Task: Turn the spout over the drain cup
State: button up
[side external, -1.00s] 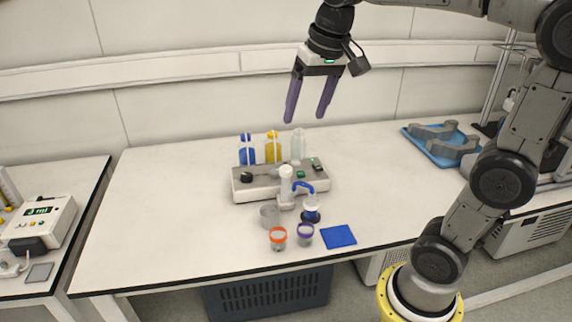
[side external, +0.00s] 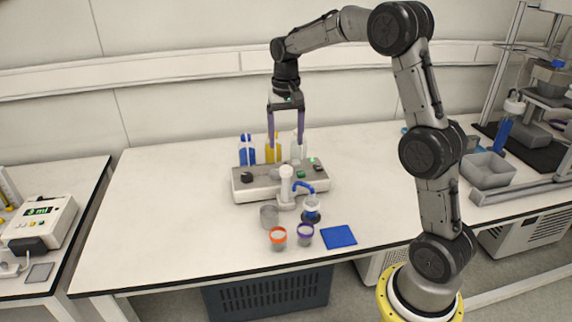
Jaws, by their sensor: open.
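The blue curved spout (side external: 303,186) comes off the white post (side external: 286,183) of the dispenser unit (side external: 243,191). It points to the right, with its end above a white-and-blue vessel (side external: 311,206). A plain grey cup (side external: 269,216) stands to the left of the post; it may be the drain cup, but I see no label. An orange-rimmed cup (side external: 278,239) and a purple-rimmed cup (side external: 305,234) stand in front. My gripper (side external: 286,144) is open and empty, pointing down in front of the bottles in the picture, above the post and apart from the spout.
Blue (side external: 247,153), yellow (side external: 273,150) and clear (side external: 299,146) bottles stand behind the unit. A blue square mat (side external: 339,236) lies right of the cups. A grey bin (side external: 488,171) stands at the far right. The bench's left part is clear.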

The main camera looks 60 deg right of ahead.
aim_at(286, 168)
notch_tip(286, 168, down, 9)
jog(key=shift+r, duration=0.1)
jog(key=shift+c, duration=0.2)
grip_shut()
dwell(0.4)
dwell(1.1)
